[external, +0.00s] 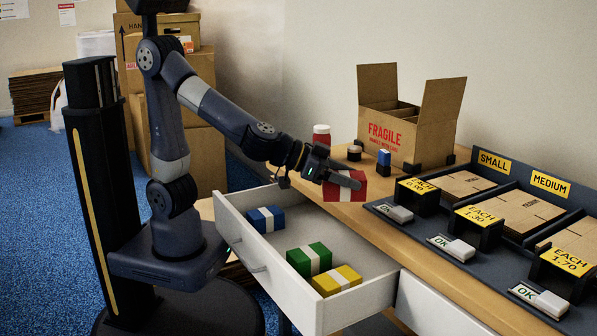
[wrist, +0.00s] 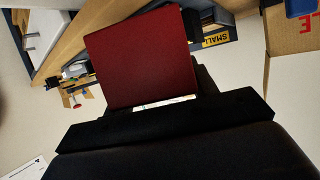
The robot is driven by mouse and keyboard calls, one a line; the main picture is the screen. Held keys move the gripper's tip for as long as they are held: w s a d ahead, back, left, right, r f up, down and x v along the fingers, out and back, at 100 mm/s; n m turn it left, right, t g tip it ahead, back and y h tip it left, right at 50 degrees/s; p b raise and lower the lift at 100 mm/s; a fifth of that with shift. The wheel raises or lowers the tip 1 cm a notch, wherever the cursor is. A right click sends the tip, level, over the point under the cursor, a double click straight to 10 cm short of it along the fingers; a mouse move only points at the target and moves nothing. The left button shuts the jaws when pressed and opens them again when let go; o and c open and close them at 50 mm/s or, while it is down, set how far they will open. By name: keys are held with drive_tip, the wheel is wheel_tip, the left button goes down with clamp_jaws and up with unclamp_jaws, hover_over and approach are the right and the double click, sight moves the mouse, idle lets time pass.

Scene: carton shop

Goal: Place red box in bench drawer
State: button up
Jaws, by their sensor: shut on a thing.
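The red box (external: 351,189) with a white band is held in my gripper (external: 345,180), near the back edge of the open drawer and by the bench top. My gripper is shut on it. In the wrist view the red box (wrist: 140,58) fills the upper middle, in front of the dark gripper (wrist: 160,108). The bench drawer (external: 368,262) is pulled open, with white walls. Inside it lie a blue box (external: 258,221), a green box (external: 300,262) and a yellow box (external: 329,283), each with a white band.
An open FRAGILE carton (external: 392,132) stands on the bench top, with a red jar (external: 321,134), a small dark jar (external: 354,153) and a blue item (external: 384,158) nearby. A dark rack (external: 480,165) with flat cartons, price signs and OK tags lines the right side.

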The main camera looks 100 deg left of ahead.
drive_tip(key=s+a+n+g+y, duration=0.2)
drive_tip(key=a+n+g+y, duration=0.1)
drive_tip(key=a+n, duration=0.1)
drive_tip(key=s+a+f+n+g+y+b, duration=0.1)
drive_tip(key=s+a+n+g+y, duration=0.2)
drive_tip(key=a+n, duration=0.1)
drive_tip(key=s+a+n+g+y+b, duration=0.1)
drive_tip(key=s+a+n+g+y, duration=0.1)
drive_tip(key=a+n+g+y, duration=0.1)
drive_tip(key=shift+s+a+f+n+g+y, duration=0.1)
drive_tip(key=shift+s+a+n+g+y, duration=0.25)
drive_tip(key=shift+a, duration=0.3)
drive_tip(key=shift+s+a+f+n+g+y, duration=0.1)
drive_tip(key=shift+a+n+g, duration=0.05)
drive_tip(key=shift+a+n, duration=0.4)
drive_tip(key=s+d+f+n+g+b, duration=0.1)
drive_tip(key=s+d+f+n+g, duration=0.15)
drive_tip(key=s+n+g, duration=0.65)
drive_tip(key=shift+w+d+f+m+t+h+b, duration=0.1)
drive_tip(key=shift+w+d+f+m+b, duration=0.2)
drive_tip(key=shift+d+f, duration=1.3)
drive_tip(key=shift+w+d+f+m+t+h, duration=0.1)
drive_tip(key=shift+f+m, duration=0.25)
drive_tip(key=shift+f, duration=2.8)
drive_tip(key=shift+w+d+f+m+t+h+b, duration=0.25)
drive_tip(key=shift+d+f, duration=0.6)
drive_tip(key=shift+f, duration=1.5)
drive_tip(key=shift+s+f+b, duration=0.1)
drive_tip(key=shift+f+b, duration=0.4)
drive_tip(key=shift+f, duration=0.1)
